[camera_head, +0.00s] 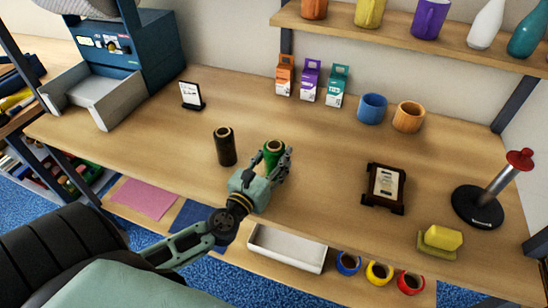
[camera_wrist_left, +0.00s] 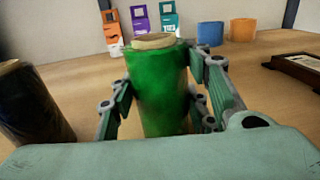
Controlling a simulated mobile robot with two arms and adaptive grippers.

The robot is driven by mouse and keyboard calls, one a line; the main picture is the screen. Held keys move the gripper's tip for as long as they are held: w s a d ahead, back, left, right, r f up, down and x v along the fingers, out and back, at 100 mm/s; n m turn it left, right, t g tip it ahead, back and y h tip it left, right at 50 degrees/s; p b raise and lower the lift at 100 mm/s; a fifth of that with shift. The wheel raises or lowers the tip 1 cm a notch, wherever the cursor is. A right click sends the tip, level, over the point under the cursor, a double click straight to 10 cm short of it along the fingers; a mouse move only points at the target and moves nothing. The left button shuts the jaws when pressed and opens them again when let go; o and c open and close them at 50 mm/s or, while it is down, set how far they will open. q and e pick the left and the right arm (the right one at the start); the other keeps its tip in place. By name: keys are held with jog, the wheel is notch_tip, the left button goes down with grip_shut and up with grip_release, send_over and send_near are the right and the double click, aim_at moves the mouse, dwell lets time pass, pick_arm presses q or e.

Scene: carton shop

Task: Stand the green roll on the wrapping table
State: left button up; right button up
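The green roll (camera_head: 273,153) is upright at the wooden table, right of a dark roll (camera_head: 225,148). It also fills the middle of the left wrist view (camera_wrist_left: 158,90), with its pale core end on top. My left gripper (camera_head: 279,164) has its fingers on both sides of the green roll, close against it. In the left wrist view the gripper (camera_wrist_left: 160,105) appears shut on the roll. The roll's lower end is partly hidden by the gripper, so I cannot tell whether it touches the tabletop. My right gripper is not in view.
The wooden table (camera_head: 330,150) is clear around the rolls. A framed card (camera_head: 386,188) stands to the right, near a yellow sponge (camera_head: 443,238). Small cartons (camera_head: 310,82), a blue cup (camera_head: 372,108) and an orange cup (camera_head: 408,116) stand at the back. A white tray (camera_head: 287,249) sits below the front edge.

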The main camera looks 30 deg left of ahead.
pick_arm(q)
jog(key=o, duration=0.4)
jog(key=shift+r+p, duration=0.25)
jog(key=shift+p, duration=0.05)
jog(key=s+b, duration=0.1)
jog(key=s, duration=0.2)
jog(key=s+b, duration=0.1)
jog(key=s, duration=0.3)
jog(key=s+d+b, duration=0.1)
jog(key=s, duration=0.2)
jog(key=shift+s+f+b, duration=0.25)
jog(key=shift+s+b, duration=0.05)
jog(key=shift+b, duration=0.05)
jog(key=shift+s+d+r, duration=0.1)
jog(key=shift+s+r, duration=0.05)
jog(key=shift+s, duration=0.55)
